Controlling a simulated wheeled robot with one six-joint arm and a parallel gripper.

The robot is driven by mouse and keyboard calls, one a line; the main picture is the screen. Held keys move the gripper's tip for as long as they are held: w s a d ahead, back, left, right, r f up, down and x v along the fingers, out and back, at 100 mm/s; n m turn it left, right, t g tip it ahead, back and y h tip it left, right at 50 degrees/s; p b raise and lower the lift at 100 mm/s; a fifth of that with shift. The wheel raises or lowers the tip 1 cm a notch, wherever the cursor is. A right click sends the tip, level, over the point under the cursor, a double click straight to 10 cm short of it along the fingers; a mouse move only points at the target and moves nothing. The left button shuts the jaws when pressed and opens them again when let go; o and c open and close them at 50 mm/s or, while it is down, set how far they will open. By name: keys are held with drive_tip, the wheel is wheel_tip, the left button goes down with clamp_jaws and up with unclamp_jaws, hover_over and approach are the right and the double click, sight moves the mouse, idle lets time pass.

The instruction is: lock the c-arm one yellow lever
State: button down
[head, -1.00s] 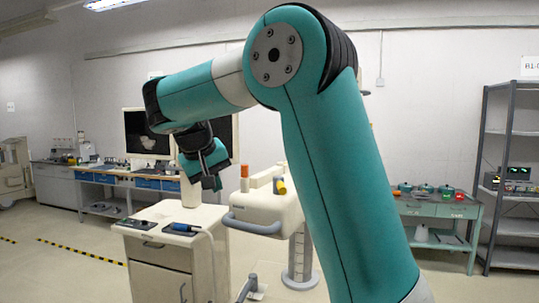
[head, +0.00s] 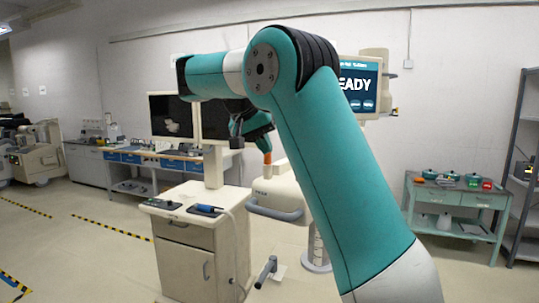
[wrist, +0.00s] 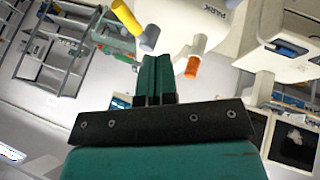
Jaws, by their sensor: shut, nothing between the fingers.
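The yellow lever (wrist: 128,17) shows at the top of the wrist view, slanting down to a grey end. It joins the pale c-arm body (wrist: 182,18), which carries a "PARK" label. An orange lever (wrist: 194,67) on a pale stem stands to its right. My gripper (wrist: 155,60) is shut and empty, its tips below and between the two levers in that picture, with no contact visible.
A cream cart (head: 183,253) with a pad and a blue handheld item stands left of the c-arm. Two monitors (head: 172,116) rise behind it. A "READY" screen (head: 358,86) and a green bench (head: 455,195) are at right. Open floor lies at front left.

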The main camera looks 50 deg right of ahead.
drive_tip(key=s+d+f+b, duration=0.3)
drive_tip(key=d+f+b, duration=0.2)
drive_tip(key=d+f, duration=0.2)
drive_tip(key=shift+s+b, duration=0.25)
drive_tip(key=shift+b, duration=0.05)
drive_tip(key=shift+s+a+f, duration=0.1)
drive_tip(key=shift+f, duration=0.05)
